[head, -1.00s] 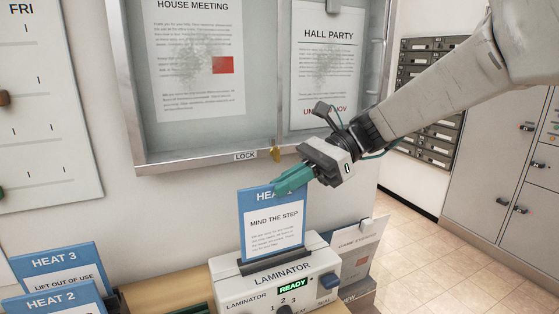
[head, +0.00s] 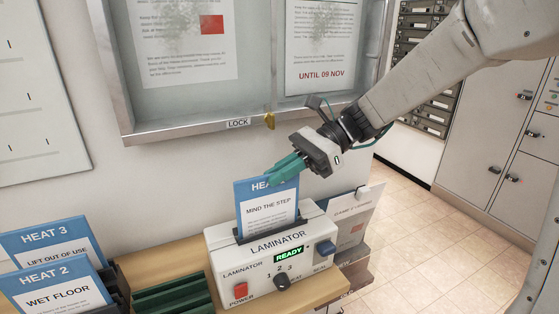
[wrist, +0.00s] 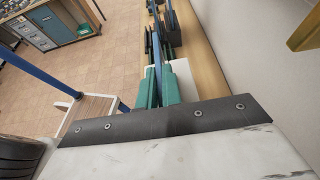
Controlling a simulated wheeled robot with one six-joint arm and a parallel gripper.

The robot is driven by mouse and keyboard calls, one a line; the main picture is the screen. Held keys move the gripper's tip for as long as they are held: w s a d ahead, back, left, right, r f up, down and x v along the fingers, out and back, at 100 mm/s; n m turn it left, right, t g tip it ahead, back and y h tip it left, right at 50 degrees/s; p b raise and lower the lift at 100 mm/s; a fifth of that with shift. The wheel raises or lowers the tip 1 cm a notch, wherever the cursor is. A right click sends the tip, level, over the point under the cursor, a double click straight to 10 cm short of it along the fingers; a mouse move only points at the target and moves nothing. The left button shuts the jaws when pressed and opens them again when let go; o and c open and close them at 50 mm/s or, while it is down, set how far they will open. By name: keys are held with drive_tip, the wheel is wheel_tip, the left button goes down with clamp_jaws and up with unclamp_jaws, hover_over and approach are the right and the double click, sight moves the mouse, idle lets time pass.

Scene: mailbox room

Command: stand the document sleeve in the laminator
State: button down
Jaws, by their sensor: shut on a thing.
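The document sleeve (head: 268,212), blue with a white "MIND THE STEP" sheet, stands upright with its lower edge in the dark top slot of the white laminator (head: 228,266). My gripper (head: 286,168) is shut on the sleeve's top right corner, partly covering its "HEAT" heading. In the wrist view my green fingers (wrist: 158,92) close around a thin blue edge. How deep the lower edge sits is hidden by the slot. The laminator's display reads READY, above a dial and beside a red power switch.
Other blue sleeves, HEAT 3 (head: 45,243) and HEAT 2 (head: 62,292), stand at the left beside a green rack (head: 172,298). A grey sleeve (head: 352,222) stands close behind the laminator's right side. A glass noticeboard (head: 240,124) hangs above; tiled floor is free at right.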

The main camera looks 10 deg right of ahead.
sight(280, 196)
drive_tip(key=shift+f, duration=2.65)
drive_tip(key=c, duration=1.5)
unclamp_jaws()
drive_tip(key=v, duration=0.8)
